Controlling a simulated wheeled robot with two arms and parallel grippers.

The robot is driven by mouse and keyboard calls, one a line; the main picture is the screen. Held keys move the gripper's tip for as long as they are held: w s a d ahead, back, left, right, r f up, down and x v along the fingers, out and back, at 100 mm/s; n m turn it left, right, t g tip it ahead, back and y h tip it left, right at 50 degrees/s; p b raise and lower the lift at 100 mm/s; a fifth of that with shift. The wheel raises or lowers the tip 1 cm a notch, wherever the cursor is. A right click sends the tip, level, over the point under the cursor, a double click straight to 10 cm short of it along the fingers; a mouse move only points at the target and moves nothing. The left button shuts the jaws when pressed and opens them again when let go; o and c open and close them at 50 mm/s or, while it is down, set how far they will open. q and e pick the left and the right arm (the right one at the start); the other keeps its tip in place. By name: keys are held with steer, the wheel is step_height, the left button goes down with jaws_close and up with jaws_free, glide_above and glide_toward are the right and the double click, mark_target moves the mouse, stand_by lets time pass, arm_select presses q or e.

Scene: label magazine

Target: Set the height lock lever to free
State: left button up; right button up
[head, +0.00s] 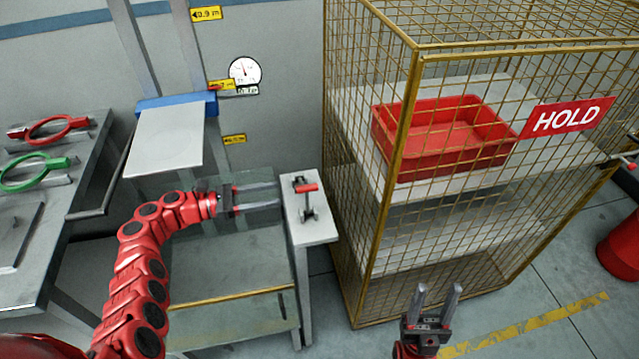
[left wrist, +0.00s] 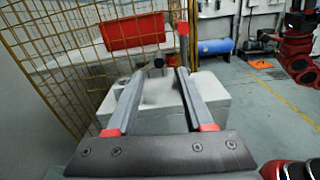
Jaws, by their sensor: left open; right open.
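The height lock lever (head: 306,188), with a red handle and dark fittings, stands on top of a pale grey post (head: 317,229) in the head view. I cannot tell its setting from any label. My left gripper (head: 279,196) is open and empty, just left of the lever, with its fingers pointing right towards it. In the left wrist view the open fingers (left wrist: 160,73) reach over the post top (left wrist: 205,105), and a dark part of the lever shows between their tips. My right gripper (head: 437,292) is open and empty at the bottom, in front of the cage.
A yellow mesh cage (head: 403,130) with a red bin (head: 445,160) and a HOLD sign (head: 567,118) stands close right of the post. A lift platform (head: 165,150) with a height scale is at the back left. A bench (head: 75,225) with tools is at the left.

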arm_select(q)
steer(key=x, duration=1.3)
steer(key=shift+w+p, duration=0.1)
steer(key=shift+p, duration=0.2)
steer(key=shift+c, duration=0.2)
jaws_close()
stand_by(0.5)
